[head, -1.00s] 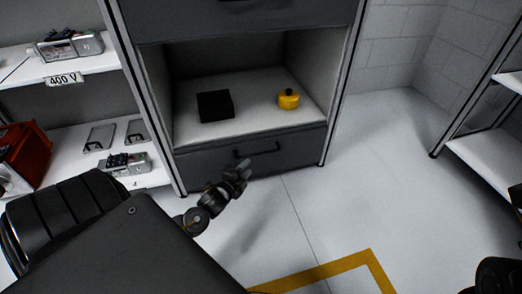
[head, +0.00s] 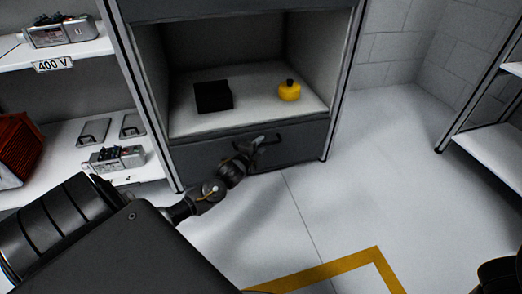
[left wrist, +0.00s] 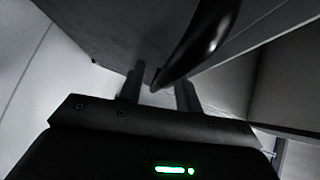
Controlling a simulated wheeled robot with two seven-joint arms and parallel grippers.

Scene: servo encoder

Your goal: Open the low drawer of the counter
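The low drawer (head: 205,155) is the dark grey front at the bottom of the counter. It looks shut, flush with the frame. Its black bar handle (head: 272,139) sits near the middle of its front. My left gripper (head: 257,143) is at the left part of the handle and partly hides it. In the left wrist view the two fingers (left wrist: 158,88) stand apart, and one end of the handle (left wrist: 196,45) shows between and just beyond their tips. I cannot tell if they touch it. My right gripper is not in view; only a dark piece of my right arm shows at the lower right.
The open compartment above the drawer holds a black box (head: 213,97) and a yellow round object (head: 289,91). A shelf (head: 75,180) with devices stands at the left, another shelf (head: 490,150) at the right. The floor (head: 370,170) before the counter is clear, with yellow tape (head: 330,268).

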